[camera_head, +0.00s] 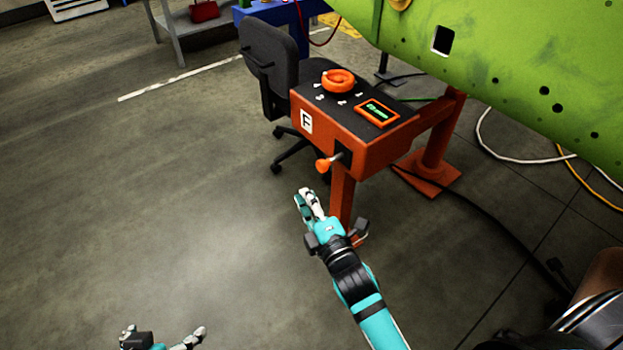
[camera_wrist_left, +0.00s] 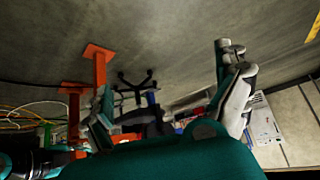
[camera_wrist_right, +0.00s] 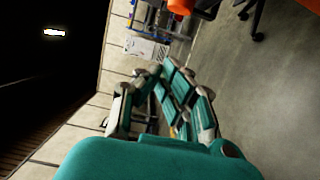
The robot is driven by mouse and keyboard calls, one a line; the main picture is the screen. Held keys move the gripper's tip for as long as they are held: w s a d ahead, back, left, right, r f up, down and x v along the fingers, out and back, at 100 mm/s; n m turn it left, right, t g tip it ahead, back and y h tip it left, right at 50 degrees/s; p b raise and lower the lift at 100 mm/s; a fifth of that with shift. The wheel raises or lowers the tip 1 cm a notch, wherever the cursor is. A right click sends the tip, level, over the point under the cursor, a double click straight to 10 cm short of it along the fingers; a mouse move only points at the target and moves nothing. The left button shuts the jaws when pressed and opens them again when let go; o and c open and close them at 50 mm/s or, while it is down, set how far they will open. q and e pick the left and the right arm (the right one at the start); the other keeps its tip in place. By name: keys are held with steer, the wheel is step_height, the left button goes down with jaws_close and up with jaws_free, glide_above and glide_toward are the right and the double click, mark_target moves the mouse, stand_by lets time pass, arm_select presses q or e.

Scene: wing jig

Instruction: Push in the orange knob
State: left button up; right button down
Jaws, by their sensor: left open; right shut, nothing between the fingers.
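The orange knob (camera_head: 323,165) sticks out on a short shaft from the front of the orange box-like stand (camera_head: 345,135), below its dark top. My right gripper (camera_head: 305,194) is shut and empty, just below and left of the knob in the head view, with a visible gap. In the right wrist view its closed fingers (camera_wrist_right: 165,85) show, and an orange part (camera_wrist_right: 181,6) is cut off at the top edge; I cannot tell whether it is the knob. My left gripper (camera_head: 165,334) is open and empty at the bottom left, far from the stand; its spread fingers show in the left wrist view (camera_wrist_left: 168,95).
A dark office chair (camera_head: 272,65) stands behind the stand. A large green wing panel (camera_head: 520,70) hangs at the upper right. Black, white and yellow cables (camera_head: 500,235) lie on the floor at the right. The floor left of the stand is clear.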

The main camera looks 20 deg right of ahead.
mark_target(326, 169)
arm_select(q)
steer(key=w+d+r+t+h+b, duration=0.1)
steer(key=w+d+r+t, duration=0.1)
steer(key=w+r+t, duration=0.2)
steer(key=shift+w+d+r+t, duration=0.35)
steer(key=shift+w+r, duration=0.35)
steer(key=shift+w, duration=0.6)
arm_select(e)
steer(key=w+d, duration=0.3)
steer(key=w, duration=0.3)
steer(key=shift+d, duration=0.15)
arm_select(q)
steer(key=shift+a, duration=0.1)
arm_select(e)
steer(key=d, duration=0.1)
steer(key=w+d, duration=0.1)
steer(key=d, duration=0.1)
steer(key=shift+w+d+p, duration=0.15)
steer(key=shift+d+p, duration=0.1)
steer(key=shift+p, duration=0.15)
arm_select(q)
steer(key=s+a+f+g, duration=0.1)
steer(key=s+f+g, duration=0.2)
steer(key=s+f, duration=0.1)
steer(key=shift+s+a+y, duration=0.15)
steer(key=shift+a+y, duration=0.15)
steer(key=shift+a, duration=0.1)
steer(key=shift+s+f+g, duration=0.1)
steer(key=shift+g, duration=0.15)
